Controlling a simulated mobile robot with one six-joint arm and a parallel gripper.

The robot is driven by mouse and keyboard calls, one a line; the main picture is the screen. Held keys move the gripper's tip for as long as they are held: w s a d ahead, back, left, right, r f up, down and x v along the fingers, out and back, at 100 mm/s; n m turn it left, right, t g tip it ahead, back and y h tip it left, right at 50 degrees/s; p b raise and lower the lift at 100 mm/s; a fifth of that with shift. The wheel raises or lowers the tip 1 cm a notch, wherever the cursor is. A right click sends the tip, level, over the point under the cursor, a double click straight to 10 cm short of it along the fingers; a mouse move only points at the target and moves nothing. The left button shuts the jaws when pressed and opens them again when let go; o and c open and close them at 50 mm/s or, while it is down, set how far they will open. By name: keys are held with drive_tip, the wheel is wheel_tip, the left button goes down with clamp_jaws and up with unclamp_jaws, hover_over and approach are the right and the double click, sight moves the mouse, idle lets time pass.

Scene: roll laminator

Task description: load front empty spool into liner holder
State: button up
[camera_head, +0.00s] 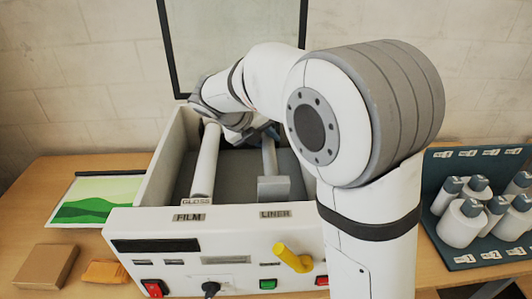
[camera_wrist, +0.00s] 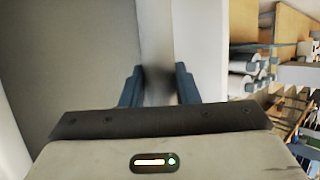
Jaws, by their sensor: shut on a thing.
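In the head view my gripper (camera_head: 262,133) is inside the laminator, partly hidden by my arm. In the wrist view its two blue-grey fingers (camera_wrist: 160,88) stand on either side of a pale grey bar, the empty spool (camera_wrist: 156,40), and are shut on it. In the head view the spool (camera_head: 269,157) runs from my gripper toward the grey liner holder block (camera_head: 273,189), behind the LINER label (camera_head: 275,213). Whether the spool is seated there I cannot tell. Its far end is hidden by my arm.
A white film roll (camera_head: 205,163) labelled GLOSS lies left of the spool. The laminator's white walls (camera_head: 174,150) enclose both. A yellow handle (camera_head: 292,257) sticks out in front. Several white bottles (camera_head: 462,222) stand in a rack at right. A green picture (camera_head: 88,200) lies at left.

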drive_tip(key=shift+f, duration=2.3)
drive_tip(key=shift+f, duration=0.1)
drive_tip(key=shift+f, duration=0.3)
drive_tip(key=o, duration=1)
drive_tip(key=shift+o, duration=0.2)
drive_tip(key=shift+r, duration=0.1)
drive_tip(key=shift+r, duration=0.2)
drive_tip(key=v, duration=1.2)
